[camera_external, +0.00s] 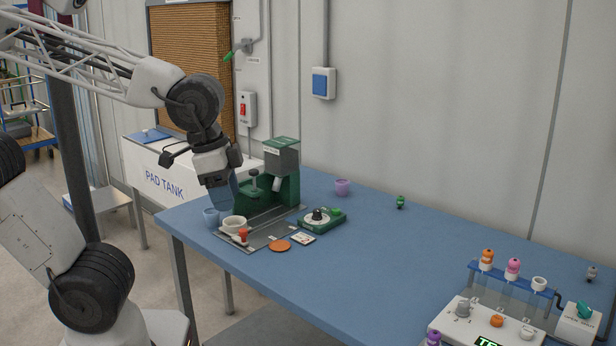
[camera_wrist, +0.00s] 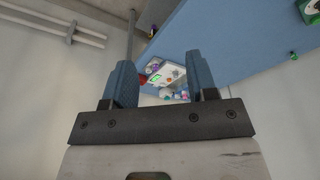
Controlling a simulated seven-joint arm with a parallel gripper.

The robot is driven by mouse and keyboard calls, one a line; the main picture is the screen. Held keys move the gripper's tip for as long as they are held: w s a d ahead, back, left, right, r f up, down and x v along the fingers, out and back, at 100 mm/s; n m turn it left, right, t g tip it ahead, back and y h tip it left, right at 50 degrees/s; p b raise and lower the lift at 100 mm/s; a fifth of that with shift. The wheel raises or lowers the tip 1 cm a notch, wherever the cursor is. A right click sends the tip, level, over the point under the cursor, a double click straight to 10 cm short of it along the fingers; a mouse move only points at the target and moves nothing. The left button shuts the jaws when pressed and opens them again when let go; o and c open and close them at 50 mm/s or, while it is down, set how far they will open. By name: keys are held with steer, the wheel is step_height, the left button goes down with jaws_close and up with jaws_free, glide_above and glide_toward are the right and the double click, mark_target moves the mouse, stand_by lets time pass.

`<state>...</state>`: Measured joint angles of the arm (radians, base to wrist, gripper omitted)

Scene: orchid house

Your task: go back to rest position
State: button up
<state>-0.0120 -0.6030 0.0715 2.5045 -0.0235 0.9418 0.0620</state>
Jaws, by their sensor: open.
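My gripper (camera_external: 222,197) hangs over the near left end of the blue table (camera_external: 350,235), just left of the green machine (camera_external: 285,170). It is beside a white bowl (camera_external: 234,224) and a small blue cup (camera_external: 211,216); I cannot tell whether it touches either. In the wrist view my gripper (camera_wrist: 162,76) shows two blue fingers spread apart with nothing held between them. The table (camera_wrist: 225,45) runs at a slant beyond the fingers.
An orange disc (camera_external: 280,245), a green dial device (camera_external: 321,219) and a purple cup (camera_external: 342,187) stand on the table. A rack of tubes (camera_external: 510,285) and a white box with a display (camera_external: 470,325) are at the right. The table's middle is mostly clear.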

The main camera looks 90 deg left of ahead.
steer(key=shift+s+d+f, duration=0.1)
steer(key=shift+s+f, duration=0.1)
steer(key=shift+s, duration=0.25)
steer(key=shift+s+d+f, duration=0.1)
steer(key=shift+s+f, duration=0.05)
steer(key=shift+s, duration=0.25)
